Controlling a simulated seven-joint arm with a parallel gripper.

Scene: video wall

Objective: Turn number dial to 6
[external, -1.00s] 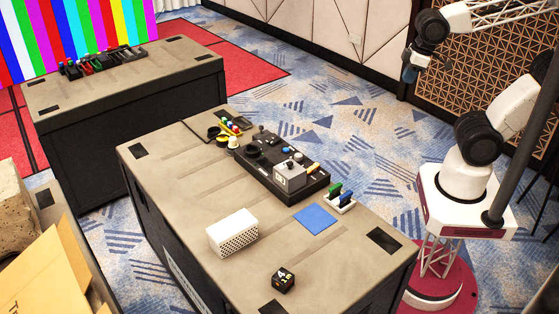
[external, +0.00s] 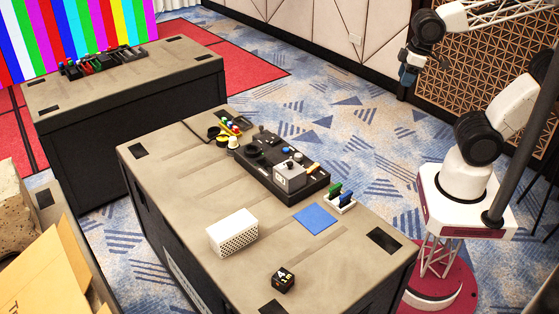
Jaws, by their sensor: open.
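A black control panel (external: 262,172) lies on the near case, with several knobs, buttons and a raised grey box (external: 290,178). The grey box has a dark mark on its front, too small to read; it may be the number dial, but I cannot tell. A small black cube (external: 283,280) with pale and yellow markings sits near the front edge of the case. My gripper (external: 406,80) is high at the upper right, open and empty, well away from the panel and touching nothing. Its fingers are small and hard to make out.
On the case (external: 200,190) are a white perforated box (external: 232,233), a blue square (external: 315,219), a white holder with green and blue pieces (external: 340,198), and colored items (external: 230,128) behind the panel. A second case stands behind; cardboard is at lower left.

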